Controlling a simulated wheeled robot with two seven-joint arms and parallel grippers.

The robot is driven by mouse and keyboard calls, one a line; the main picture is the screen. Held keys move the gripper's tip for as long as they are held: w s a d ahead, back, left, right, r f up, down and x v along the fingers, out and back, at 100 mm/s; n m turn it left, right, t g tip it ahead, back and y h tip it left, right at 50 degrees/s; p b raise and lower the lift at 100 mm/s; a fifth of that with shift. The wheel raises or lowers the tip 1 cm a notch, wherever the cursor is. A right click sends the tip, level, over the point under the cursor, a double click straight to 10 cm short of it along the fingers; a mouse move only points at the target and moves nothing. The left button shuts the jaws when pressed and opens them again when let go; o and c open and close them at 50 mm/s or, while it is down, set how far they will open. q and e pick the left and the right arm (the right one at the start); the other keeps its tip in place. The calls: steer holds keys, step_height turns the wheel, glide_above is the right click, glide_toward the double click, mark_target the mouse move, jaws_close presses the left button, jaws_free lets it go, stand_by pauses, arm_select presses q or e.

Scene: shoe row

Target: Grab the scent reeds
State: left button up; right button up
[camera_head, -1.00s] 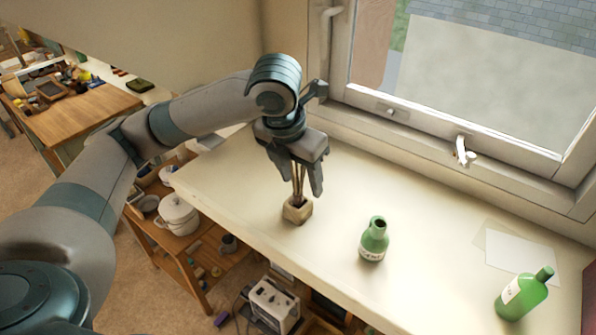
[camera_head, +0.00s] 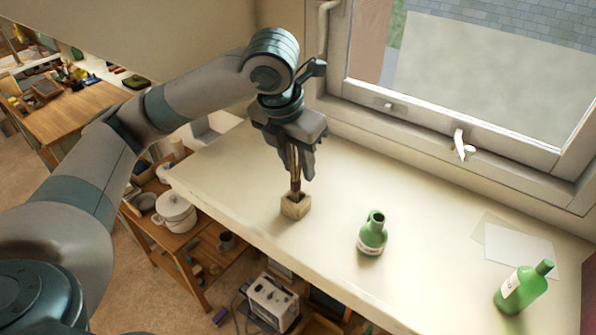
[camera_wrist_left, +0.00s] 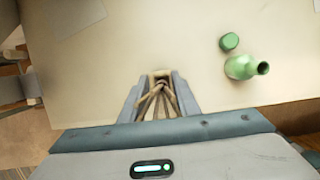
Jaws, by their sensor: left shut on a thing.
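The scent reeds are several thin brown sticks (camera_head: 295,184) above a small, square, tan holder (camera_head: 294,207) on the long pale counter. My left gripper (camera_head: 299,176) points down over the holder and is shut on the sticks. In the left wrist view, the sticks (camera_wrist_left: 159,101) fan out between the two fingers. The far edge of the holder (camera_wrist_left: 160,75) shows just beyond the fingertips. The fingers hide part of the sticks. I cannot tell whether the holder is clear of the counter. My right gripper is not in view.
An open green bottle (camera_head: 373,233) stands to the right of the reeds. A second green bottle (camera_head: 523,288) stands farther right, near a pale sheet (camera_head: 520,250). The window (camera_head: 470,110) borders the counter's back. The counter's front edge drops to shelves with a white pot (camera_head: 176,212).

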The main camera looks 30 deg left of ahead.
arm_select(q)
steer(key=shift+s+d+r+b, duration=0.1)
steer(key=shift+d+r+b, duration=0.2)
steer(key=shift+r, duration=0.3)
steer(key=shift+s+d+r+b, duration=0.15)
steer(key=shift+d+r, duration=0.1)
steer(key=shift+r, duration=0.3)
steer(key=s+d+r+b, duration=0.2)
steer(key=s+d+r, duration=0.3)
steer(key=d, duration=0.4)
steer(key=shift+r, duration=0.75)
steer(key=shift+d, duration=0.1)
